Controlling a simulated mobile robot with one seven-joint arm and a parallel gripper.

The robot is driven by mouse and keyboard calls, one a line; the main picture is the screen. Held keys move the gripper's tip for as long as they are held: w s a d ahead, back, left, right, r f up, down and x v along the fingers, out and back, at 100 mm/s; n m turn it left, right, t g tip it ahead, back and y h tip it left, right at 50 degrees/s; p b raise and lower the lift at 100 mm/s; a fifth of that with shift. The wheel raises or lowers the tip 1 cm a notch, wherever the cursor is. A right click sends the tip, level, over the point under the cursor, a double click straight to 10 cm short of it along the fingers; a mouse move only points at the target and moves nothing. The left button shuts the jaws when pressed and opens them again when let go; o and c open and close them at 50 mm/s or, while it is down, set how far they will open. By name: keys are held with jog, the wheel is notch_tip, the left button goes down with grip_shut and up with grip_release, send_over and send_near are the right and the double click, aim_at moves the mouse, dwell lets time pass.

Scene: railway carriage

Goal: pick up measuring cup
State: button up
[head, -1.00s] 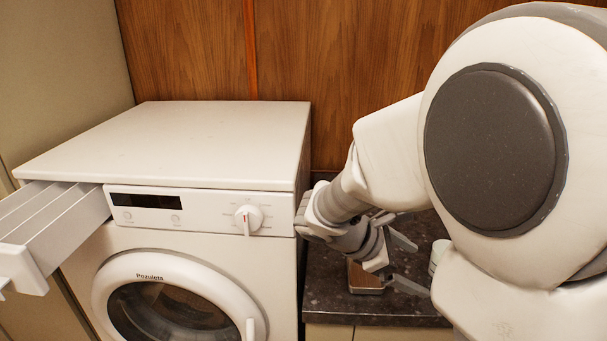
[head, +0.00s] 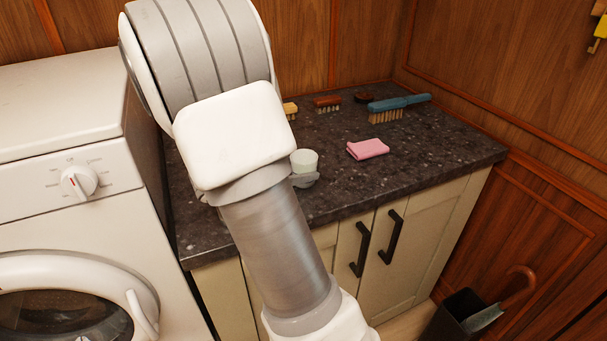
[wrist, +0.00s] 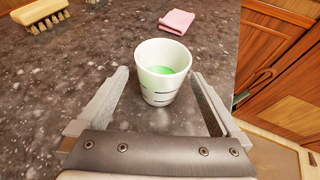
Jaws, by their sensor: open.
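The measuring cup (wrist: 160,75) is white with dark marks on its side and green inside. It stands upright on the dark speckled counter, and also shows in the head view (head: 305,160), partly hidden by my arm. In the wrist view my gripper (wrist: 165,90) is open, with one finger to the left of the cup and one to the right. There is a gap between the cup and each finger. In the head view my arm hides most of the gripper.
A pink cloth (head: 368,149) lies beyond the cup on the counter (head: 440,150). Several brushes, one with a blue handle (head: 400,102), stand along the back. The washing machine (head: 60,110) is at left. A dark bin (head: 460,318) stands on the floor at right.

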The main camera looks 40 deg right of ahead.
jog(key=shift+b+x, duration=0.65)
jog(key=shift+x, duration=2.5)
jog(key=shift+r, duration=0.1)
jog(key=shift+c, duration=0.3)
jog(key=c, duration=1.3)
jog(key=shift+r, duration=0.1)
